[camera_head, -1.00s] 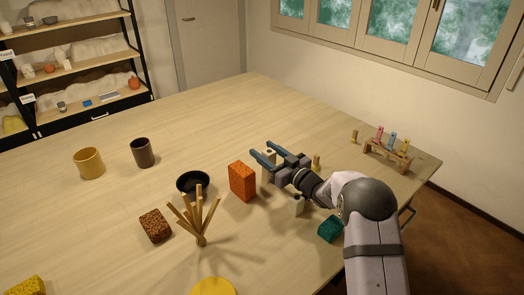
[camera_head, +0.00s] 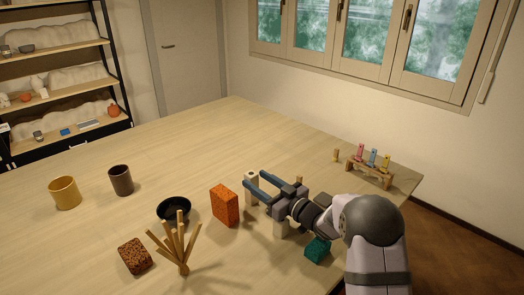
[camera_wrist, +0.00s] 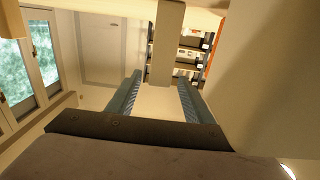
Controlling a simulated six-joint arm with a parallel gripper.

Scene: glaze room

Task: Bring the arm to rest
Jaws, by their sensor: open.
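My gripper (camera_head: 255,178) is at the right end of a long wooden table (camera_head: 130,190). Its two blue fingers are apart and empty, pointing up-left. They also show in the wrist view (camera_wrist: 160,92). A pale upright post (camera_head: 251,174) stands close by the fingertips. A pale post (camera_wrist: 165,45) also shows beyond the fingers in the wrist view, which is turned upside down. Whether it touches a finger I cannot tell.
An orange block (camera_head: 224,205) stands left of my gripper. A pale block (camera_head: 280,229) and a teal block (camera_head: 317,249) lie under the arm. A black bowl (camera_head: 173,209), a stick stand (camera_head: 183,250) and cups are further left. A peg rack (camera_head: 369,173) stands right.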

